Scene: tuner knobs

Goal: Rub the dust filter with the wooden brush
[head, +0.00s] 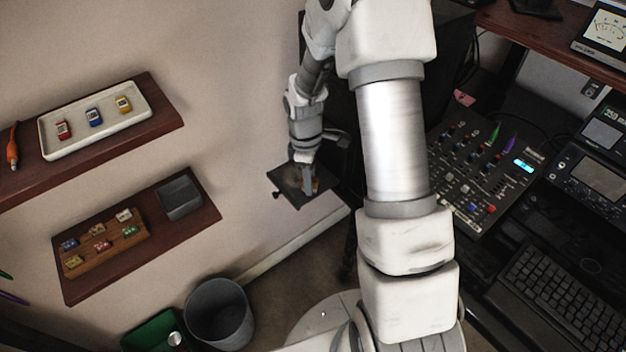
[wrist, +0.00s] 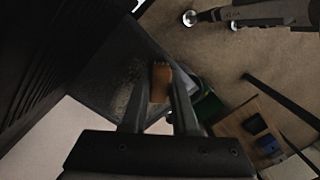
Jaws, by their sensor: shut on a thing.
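The dust filter (head: 290,196) is a dark, flat, square panel near the wall in the head view, with a tan dusty patch on it. In the wrist view the dark panel (wrist: 117,72) shows pale brown specks left of the brush. My gripper (head: 308,186) is over the panel and is shut on the wooden brush (wrist: 160,82), a small orange-brown block between the fingers (wrist: 160,92). Only a bit of the brush shows in the head view. Whether the brush touches the panel I cannot tell.
Two wall shelves on the left hold a white tray (head: 98,122), a wooden knob tray (head: 104,240) and a grey box (head: 179,197). A grey bin (head: 219,312) stands below. A mixer (head: 485,165) and keyboard (head: 555,300) fill the desk at right.

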